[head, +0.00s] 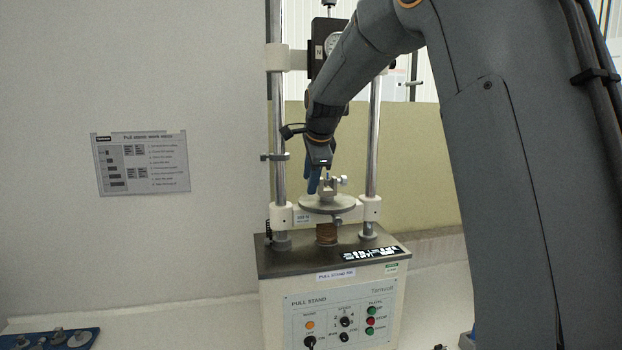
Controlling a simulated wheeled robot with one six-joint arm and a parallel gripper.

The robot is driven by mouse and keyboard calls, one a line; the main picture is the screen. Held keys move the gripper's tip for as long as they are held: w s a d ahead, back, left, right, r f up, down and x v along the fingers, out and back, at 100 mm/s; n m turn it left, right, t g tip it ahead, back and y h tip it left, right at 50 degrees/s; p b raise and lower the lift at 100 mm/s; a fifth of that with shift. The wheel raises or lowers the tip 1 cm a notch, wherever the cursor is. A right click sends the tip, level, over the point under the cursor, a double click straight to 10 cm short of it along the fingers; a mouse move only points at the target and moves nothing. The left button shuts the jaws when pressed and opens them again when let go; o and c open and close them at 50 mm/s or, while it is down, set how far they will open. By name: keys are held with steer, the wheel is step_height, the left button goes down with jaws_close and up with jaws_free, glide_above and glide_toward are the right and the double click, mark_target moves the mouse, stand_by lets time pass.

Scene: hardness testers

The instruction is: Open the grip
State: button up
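The pull stand (330,296) is in the middle of the head view, a pale cabinet with two steel columns. On its round metal plate (322,204) stands a small metal grip (328,187) with a knob (343,181) on its right side. My gripper (313,184) reaches down from above, its blue fingers at the left side of the grip. The fingers overlap the grip's edge in the picture, and I cannot tell whether they touch it. The gap between the fingers is hidden, and so are the grip's jaws in part.
The columns (374,140) rise close on both sides of my gripper. A panel with knobs and coloured buttons (370,321) is on the stand's front. A blue tray (50,340) with metal parts lies at the lower left. A work-steps sheet (142,164) hangs on the wall.

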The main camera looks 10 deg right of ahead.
steer(key=c, duration=0.7)
steer(key=shift+c, duration=0.2)
